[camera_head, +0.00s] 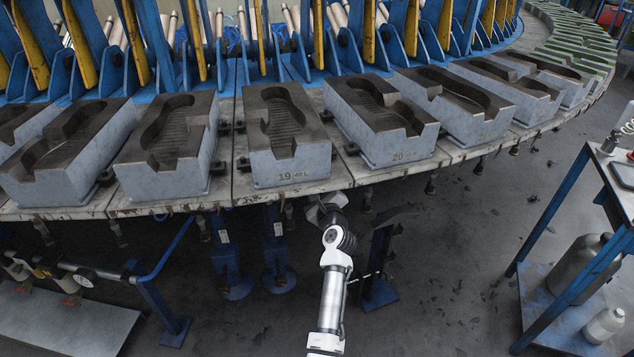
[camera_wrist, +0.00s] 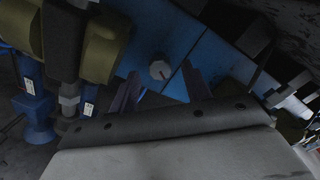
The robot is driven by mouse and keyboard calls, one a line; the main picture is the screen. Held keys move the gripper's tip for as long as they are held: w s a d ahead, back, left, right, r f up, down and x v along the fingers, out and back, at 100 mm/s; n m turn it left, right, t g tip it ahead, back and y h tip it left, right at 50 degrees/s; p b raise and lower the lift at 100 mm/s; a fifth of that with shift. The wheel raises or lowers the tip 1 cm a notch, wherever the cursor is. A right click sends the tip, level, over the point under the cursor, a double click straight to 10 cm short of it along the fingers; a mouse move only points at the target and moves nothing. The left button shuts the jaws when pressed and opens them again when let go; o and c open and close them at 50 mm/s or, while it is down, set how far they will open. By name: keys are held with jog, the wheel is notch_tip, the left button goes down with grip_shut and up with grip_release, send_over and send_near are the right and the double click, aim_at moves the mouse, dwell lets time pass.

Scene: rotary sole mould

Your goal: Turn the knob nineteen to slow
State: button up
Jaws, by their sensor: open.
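The grey mould block marked 19 (camera_head: 290,166) stands on the round table's near edge in the head view. My gripper (camera_head: 325,208) is just below that edge, a little right of the block. No slow mark is readable, and I cannot pick out this knob in the head view.
The block marked 20 (camera_head: 390,143) stands to the right, with more moulds along the curved table edge. Several dark fittings hang under the edge. Blue posts (camera_head: 278,260) stand below it.

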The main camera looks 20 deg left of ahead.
jog(key=shift+x, duration=1.1)
jog(key=c, duration=1)
jog(key=n+b, duration=1.4)
jog(key=n, duration=1)
jog(key=shift+n, duration=0.4)
